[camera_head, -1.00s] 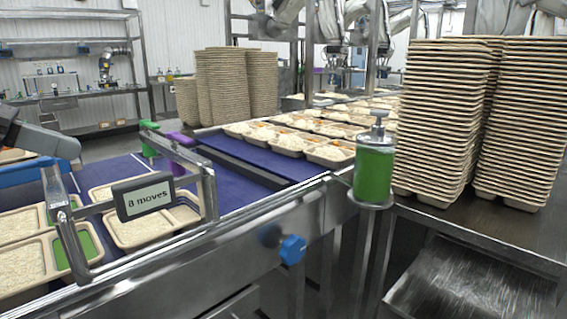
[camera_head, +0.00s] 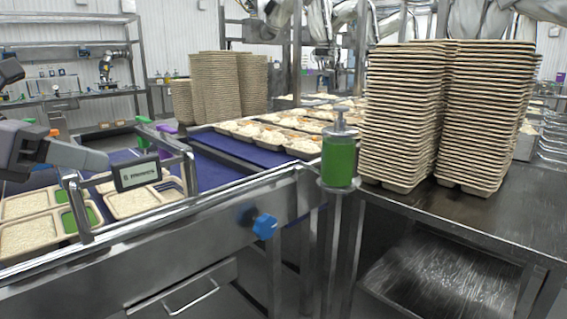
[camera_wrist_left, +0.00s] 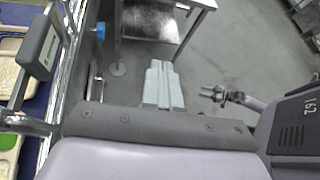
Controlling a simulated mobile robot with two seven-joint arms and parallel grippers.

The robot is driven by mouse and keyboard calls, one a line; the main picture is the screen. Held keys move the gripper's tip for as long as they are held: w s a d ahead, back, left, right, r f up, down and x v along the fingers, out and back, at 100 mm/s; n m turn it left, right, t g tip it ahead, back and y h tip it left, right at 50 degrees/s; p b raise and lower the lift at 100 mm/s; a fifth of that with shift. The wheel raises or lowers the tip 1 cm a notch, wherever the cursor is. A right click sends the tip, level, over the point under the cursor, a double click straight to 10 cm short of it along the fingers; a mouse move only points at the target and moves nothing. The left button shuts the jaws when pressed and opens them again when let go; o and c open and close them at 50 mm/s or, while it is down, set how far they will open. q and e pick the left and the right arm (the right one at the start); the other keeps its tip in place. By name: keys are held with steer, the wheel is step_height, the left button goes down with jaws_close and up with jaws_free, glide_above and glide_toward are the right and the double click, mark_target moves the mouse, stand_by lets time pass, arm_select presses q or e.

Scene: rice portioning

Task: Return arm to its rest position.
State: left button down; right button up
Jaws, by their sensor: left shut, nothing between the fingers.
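My left gripper (camera_head: 98,159) comes in from the left in the head view, above the conveyor's near side. Its pale fingers are together with nothing between them. In the left wrist view the shut fingers (camera_wrist_left: 164,84) point away over bare grey floor. No part of my right gripper can be made out with certainty.
Rice trays (camera_head: 28,235) lie on the blue conveyor (camera_head: 240,150) behind a metal rail with a small display (camera_head: 137,174). A green pump bottle (camera_head: 339,160) stands at the conveyor's end. Tall tray stacks (camera_head: 403,120) stand on the steel table (camera_head: 420,212) at right. Open floor (camera_wrist_left: 235,50) lies beyond the fingers.

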arm_select(q)
steer(key=w+d+f+n+t+h+p, duration=0.2)
steer(key=d+f+n+t+h+p, duration=0.3)
steer(key=d+f+n+h, duration=0.7)
steer(key=s+a+f+n+t+y+p, duration=0.2)
steer(key=s+a+f+n+t+y, duration=0.1)
steer(key=f+n+y, duration=0.8)
steer(key=s+a+f+n+t+y+p, duration=0.1)
steer(key=s+a+f+n+t+y, duration=0.15)
steer(key=f+n+y, duration=0.8)
steer(key=s+f+n+g+p, duration=0.1)
steer(key=s+f+n+g, duration=0.6)
steer(key=s, duration=0.7)
step_height(320, 180, down, 2)
steer(key=n, duration=0.3)
steer(key=shift+s+d+h+p, duration=0.25)
steer(key=shift+d+h+p, duration=0.05)
steer(key=shift+h+p, duration=0.1)
